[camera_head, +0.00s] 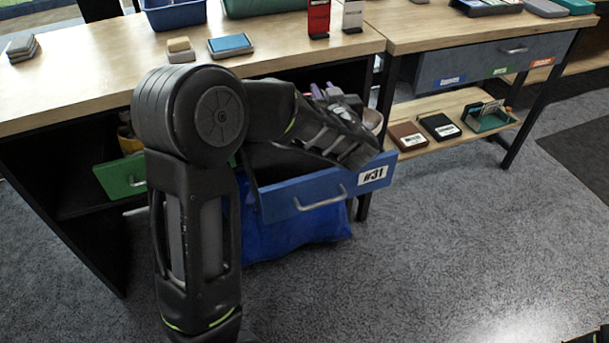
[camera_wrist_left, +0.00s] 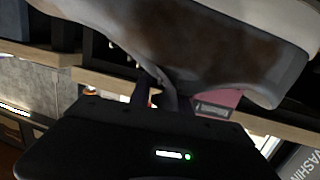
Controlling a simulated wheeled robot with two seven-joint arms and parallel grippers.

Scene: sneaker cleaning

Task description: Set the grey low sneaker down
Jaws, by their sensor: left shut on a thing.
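The grey low sneaker (camera_wrist_left: 215,45) fills the top of the left wrist view, with large brown dirt stains on its pale grey side. My left gripper (camera_wrist_left: 158,92) is shut on it; the two dark fingers meet at the sneaker's lower edge. In the head view my left gripper (camera_head: 345,130) is above the open blue drawer (camera_head: 280,205), marked #31. My wrist hides most of the sneaker there; a small greyish piece behind it may be part of it. I cannot tell whether the sneaker touches anything.
A wooden bench (camera_head: 85,75) holds a blue bin (camera_head: 175,14), a sponge (camera_head: 180,47) and a blue-topped pad (camera_head: 230,44). A green drawer (camera_head: 120,178) is at the left. A side table's lower shelf (camera_head: 455,103) holds small boxes. The floor at front right is clear.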

